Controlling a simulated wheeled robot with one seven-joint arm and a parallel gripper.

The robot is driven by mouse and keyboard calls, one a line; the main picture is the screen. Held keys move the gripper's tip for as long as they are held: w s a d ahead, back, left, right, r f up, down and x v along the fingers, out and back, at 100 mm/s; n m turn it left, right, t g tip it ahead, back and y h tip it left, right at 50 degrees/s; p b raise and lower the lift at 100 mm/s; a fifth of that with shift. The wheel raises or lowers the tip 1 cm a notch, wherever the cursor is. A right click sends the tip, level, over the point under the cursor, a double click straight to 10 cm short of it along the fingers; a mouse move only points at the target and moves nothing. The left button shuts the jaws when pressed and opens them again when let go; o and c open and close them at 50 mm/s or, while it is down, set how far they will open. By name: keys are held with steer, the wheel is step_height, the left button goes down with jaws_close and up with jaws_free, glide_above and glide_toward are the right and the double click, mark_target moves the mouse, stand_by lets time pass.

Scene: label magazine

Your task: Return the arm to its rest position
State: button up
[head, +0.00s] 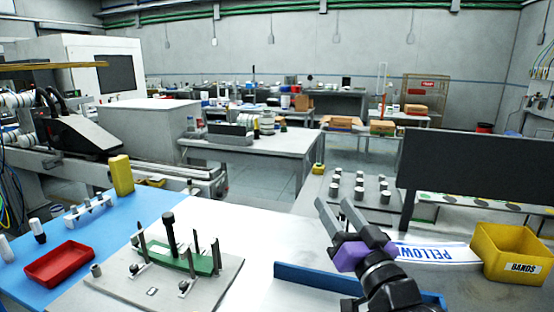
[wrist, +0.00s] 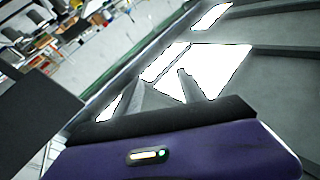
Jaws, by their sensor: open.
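My gripper (head: 335,213) is raised over the right part of the white worktop in the head view. Its two grey fingers point up and to the left, apart from each other, with nothing between them. Its purple body covers part of a white label strip with blue lettering (head: 440,253) behind it. In the wrist view the fingers of my gripper (wrist: 162,88) show against bright ceiling lights, and no object is between them.
A yellow bin marked BANDS (head: 480,262) stands at the right. A blue tray (head: 310,277) lies beneath my arm. A grey fixture plate with upright posts (head: 215,281), a red tray (head: 60,265) and a yellow block (head: 121,175) are at the left. A dark panel (head: 470,165) stands behind.

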steer(key=s+d+f+g+h+b, duration=0.1)
steer(key=s+d+f+h, duration=0.1)
steer(key=s+f, duration=0.7)
steer(key=s+d+f+g+h+b, duration=0.1)
steer(key=s+f, duration=0.8)
steer(key=s, duration=1.4)
steer(key=s+d+f+g+h+b, duration=0.1)
steer(key=s+d+f+g+h, duration=0.1)
steer(key=s+d+f, duration=0.3)
steer(key=s+f+g, duration=0.1)
steer(key=s+f, duration=0.3)
steer(key=s, duration=0.7)
steer(key=shift+s+h+b, duration=0.2)
steer(key=shift+h+b, duration=0.1)
steer(key=shift+b, duration=0.1)
